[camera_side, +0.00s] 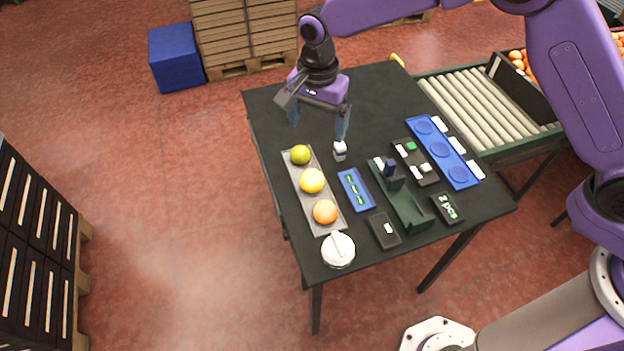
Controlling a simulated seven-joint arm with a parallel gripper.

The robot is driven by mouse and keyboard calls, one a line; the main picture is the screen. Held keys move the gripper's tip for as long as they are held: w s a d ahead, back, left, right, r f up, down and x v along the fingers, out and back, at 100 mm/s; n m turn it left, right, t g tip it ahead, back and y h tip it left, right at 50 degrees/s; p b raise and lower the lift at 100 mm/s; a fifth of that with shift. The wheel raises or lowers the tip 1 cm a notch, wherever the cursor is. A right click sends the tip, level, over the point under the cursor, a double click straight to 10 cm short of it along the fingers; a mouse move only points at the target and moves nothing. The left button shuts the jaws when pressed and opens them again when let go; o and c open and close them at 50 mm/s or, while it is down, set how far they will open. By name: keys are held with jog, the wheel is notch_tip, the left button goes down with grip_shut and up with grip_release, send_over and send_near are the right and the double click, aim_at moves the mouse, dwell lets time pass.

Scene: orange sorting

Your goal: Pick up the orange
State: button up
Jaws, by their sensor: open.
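The orange (325,211) rests at the near end of a grey tray (330,229) on the black table. A yellow fruit (312,180) lies in the middle of the tray and a yellow-green fruit (300,154) at its far end. My gripper (318,134) is open and empty, with its fingers pointing down over the far part of the table. It is above and beyond the tray, apart from the orange. A small white object (340,150) is just below the right finger; I cannot tell whether they touch.
A white round item (338,250) stands just in front of the tray. To its right are a blue block (356,189), a dark box (383,230), a green fixture (408,208) and a blue plate (462,172). A roller conveyor (480,108) runs behind the table.

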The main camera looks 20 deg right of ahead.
aim_at(312, 174)
jog(key=shift+m, duration=0.7)
jog(key=f, duration=1.2)
jog(key=w+f, duration=0.1)
jog(key=f, duration=0.6)
jog(key=shift+a, duration=0.35)
jog(key=shift+c, duration=0.2)
jog(key=c, duration=1.1)
